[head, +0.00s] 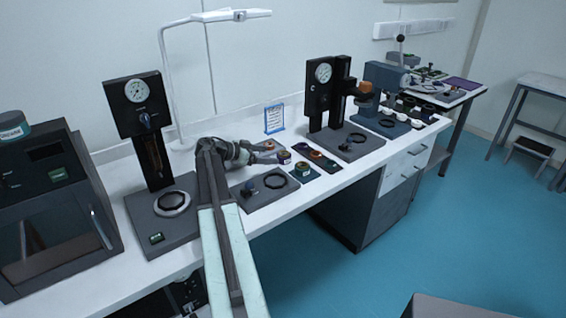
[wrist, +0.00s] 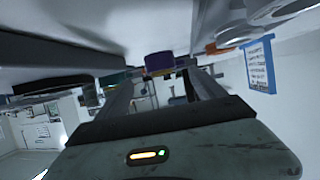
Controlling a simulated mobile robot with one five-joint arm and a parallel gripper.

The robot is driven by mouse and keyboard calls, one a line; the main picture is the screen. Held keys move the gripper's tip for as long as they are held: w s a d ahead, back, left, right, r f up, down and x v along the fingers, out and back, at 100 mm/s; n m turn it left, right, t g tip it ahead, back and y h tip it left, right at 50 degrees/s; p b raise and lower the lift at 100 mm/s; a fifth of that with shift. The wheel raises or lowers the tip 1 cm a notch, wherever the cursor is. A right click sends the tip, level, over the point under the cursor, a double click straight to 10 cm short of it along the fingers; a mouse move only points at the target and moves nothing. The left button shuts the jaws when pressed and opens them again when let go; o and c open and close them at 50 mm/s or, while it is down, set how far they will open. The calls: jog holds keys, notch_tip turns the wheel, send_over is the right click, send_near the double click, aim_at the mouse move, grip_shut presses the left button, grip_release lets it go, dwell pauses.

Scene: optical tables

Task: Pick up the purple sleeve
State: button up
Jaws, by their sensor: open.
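The purple sleeve (wrist: 160,62) shows in the wrist view just beyond and between my fingertips. My gripper (wrist: 160,74) is open, with one finger on each side of the picture and empty space between them. I cannot tell whether the fingertips reach around the sleeve or stop short of it. In the head view my gripper (head: 270,153) is low over the white bench, pointing right. A small dark, purplish ring-shaped part (head: 284,158) stands right at its tips and seems to be the sleeve.
A green and copper part (head: 303,171) stands close by on a dark mat. A dark strip with small coloured parts (head: 318,158) lies to the right. A blue-framed sign (head: 274,118) stands behind. Gauge presses (head: 138,105) (head: 323,98) flank the area.

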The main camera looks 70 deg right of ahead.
aim_at(279, 155)
jog(key=shift+b+x, duration=0.4)
jog(key=shift+x, duration=0.6)
jog(key=b+x, duration=0.1)
jog(key=x, duration=0.4)
jog(key=shift+d, duration=0.15)
jog(key=shift+r, duration=0.15)
